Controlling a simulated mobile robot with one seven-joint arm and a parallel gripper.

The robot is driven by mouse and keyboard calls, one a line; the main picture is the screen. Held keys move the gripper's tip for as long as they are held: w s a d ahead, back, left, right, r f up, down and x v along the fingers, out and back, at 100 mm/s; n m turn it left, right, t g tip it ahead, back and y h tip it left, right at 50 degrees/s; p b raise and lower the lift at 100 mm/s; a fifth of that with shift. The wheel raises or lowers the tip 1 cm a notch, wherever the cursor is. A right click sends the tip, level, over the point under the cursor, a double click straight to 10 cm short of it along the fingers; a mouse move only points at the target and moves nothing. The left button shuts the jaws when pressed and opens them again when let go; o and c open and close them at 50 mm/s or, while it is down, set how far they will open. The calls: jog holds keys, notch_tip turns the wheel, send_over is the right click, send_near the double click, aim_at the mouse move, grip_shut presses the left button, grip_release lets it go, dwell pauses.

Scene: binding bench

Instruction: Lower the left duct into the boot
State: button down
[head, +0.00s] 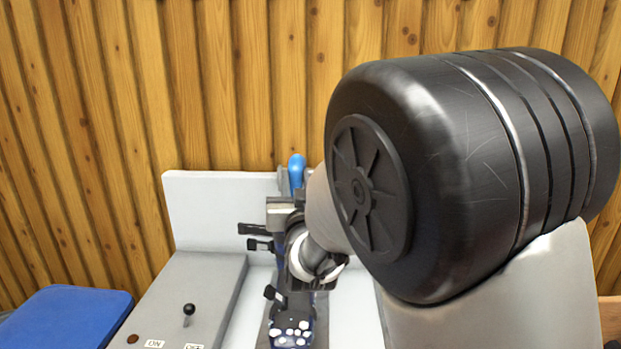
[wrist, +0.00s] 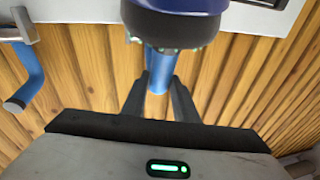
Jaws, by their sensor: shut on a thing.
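The blue duct (wrist: 157,78) is between the two black fingers of my gripper (wrist: 160,88) in the wrist view, and the gripper is shut on it. The duct's rounded blue top (head: 297,168) shows above my gripper (head: 287,210) in the head view. The dark blue boot (head: 291,335) stands on the bench below, with black buckles on its left side. In the wrist view the boot's dark cuff (wrist: 173,27) overlaps the duct's end. I cannot tell whether that end is inside the cuff or behind it. My arm hides much of the boot in the head view.
A second blue tube (wrist: 27,88) with a grey end is at the left of the wrist view. A grey panel with a black-knobbed lever (head: 189,311) stands left of the boot. A blue surface (head: 65,318) is at lower left. A wooden wall (head: 120,100) is behind.

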jog(key=shift+s+f+n+t+y+b, duration=0.2)
jog(key=shift+f+t, duration=0.35)
jog(key=shift+f, duration=0.3)
jog(key=shift+s+f+n+t+y+b, duration=0.1)
jog(key=shift+f+t+y, duration=0.1)
jog(key=shift+f+t, duration=0.5)
jog(key=shift+f, duration=0.1)
jog(key=c, duration=1.4)
grip_release()
jog(key=shift+w, duration=0.1)
jog(key=p+v, duration=0.8)
jog(key=v, duration=0.9)
jog(key=shift+s, duration=0.25)
